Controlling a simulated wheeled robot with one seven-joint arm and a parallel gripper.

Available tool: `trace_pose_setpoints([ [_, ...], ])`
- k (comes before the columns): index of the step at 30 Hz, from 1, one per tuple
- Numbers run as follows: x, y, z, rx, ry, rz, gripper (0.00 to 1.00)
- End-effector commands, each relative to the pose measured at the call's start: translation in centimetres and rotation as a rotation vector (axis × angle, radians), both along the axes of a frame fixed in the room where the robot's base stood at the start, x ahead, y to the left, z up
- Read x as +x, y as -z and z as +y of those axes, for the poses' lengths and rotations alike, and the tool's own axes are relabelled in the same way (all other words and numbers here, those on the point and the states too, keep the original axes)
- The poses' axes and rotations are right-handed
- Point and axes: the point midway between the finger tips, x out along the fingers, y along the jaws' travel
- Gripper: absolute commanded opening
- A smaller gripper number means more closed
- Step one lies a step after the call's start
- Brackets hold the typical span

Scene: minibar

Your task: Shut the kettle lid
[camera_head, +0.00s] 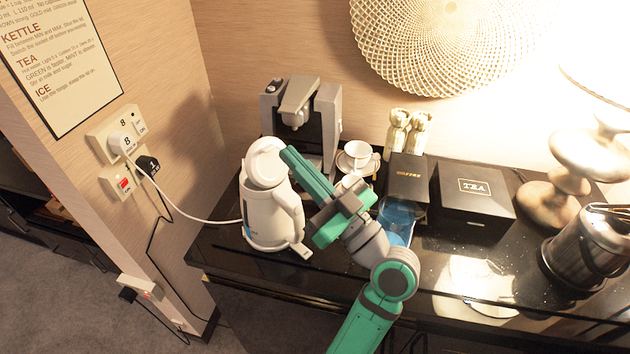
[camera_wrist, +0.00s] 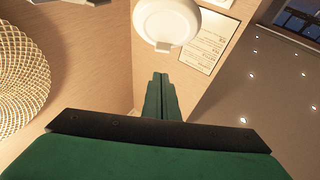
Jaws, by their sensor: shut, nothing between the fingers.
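The white kettle (camera_head: 268,215) stands at the left end of the black counter, its handle on the right side. Its round white lid (camera_head: 265,160) is open, tilted up above the body. The lid also shows at the top of the wrist view (camera_wrist: 167,20) as a pale disc with a small tab. My gripper (camera_head: 288,153) is shut and empty, its green fingers pointing up and left with the tips close to the right edge of the lid. In the wrist view the fingertips (camera_wrist: 160,76) are below the lid; I cannot tell whether they touch it.
A grey coffee machine (camera_head: 328,112) stands behind the kettle, with a white cup (camera_head: 357,154) beside it. A blue glass (camera_head: 397,220) is close to my arm. Black boxes (camera_head: 476,194) and a metal bucket (camera_head: 590,250) are right. A white cord (camera_head: 185,212) runs to the wall socket.

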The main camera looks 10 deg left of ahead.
Motion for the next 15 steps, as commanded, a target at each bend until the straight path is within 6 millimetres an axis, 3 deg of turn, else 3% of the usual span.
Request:
trace_pose_setpoints([
  [6, 1.3, 1.3, 2.2, -0.001, -0.003, 0.004, 0.0],
  [15, 1.8, 1.7, 2.9, -0.001, -0.001, 0.003, 0.0],
])
